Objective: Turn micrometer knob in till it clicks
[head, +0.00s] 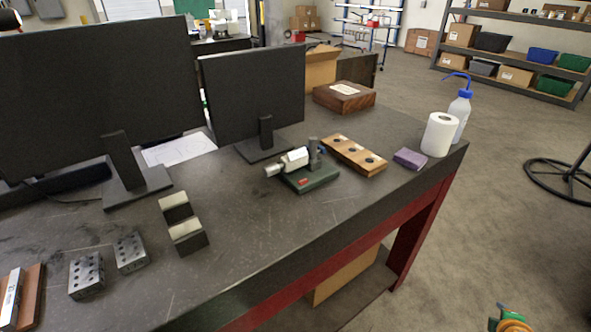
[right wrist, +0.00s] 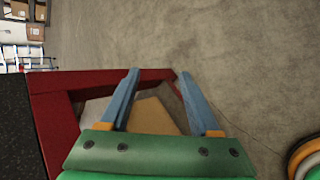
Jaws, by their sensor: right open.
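The micrometer (head: 295,158) has a pale body and rests on a dark green base (head: 312,182) with a grey upright post, near the middle of the bench. Its knob end (head: 272,170) points left. Nothing is gripping it. My right gripper (head: 508,318) shows only partly, at the bottom right of the head view, off the bench's front side and well apart from the micrometer. In the right wrist view its two blue fingers (right wrist: 160,74) are spread with nothing between them. My left gripper is not in view.
Two monitors (head: 250,92) stand behind the micrometer. A wooden block with holes (head: 353,155), a purple block (head: 410,158), a paper roll (head: 438,134) and a wash bottle (head: 460,108) lie to its right. Steel blocks (head: 131,252) stand front left. The bench's red frame (right wrist: 55,125) is near my right gripper.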

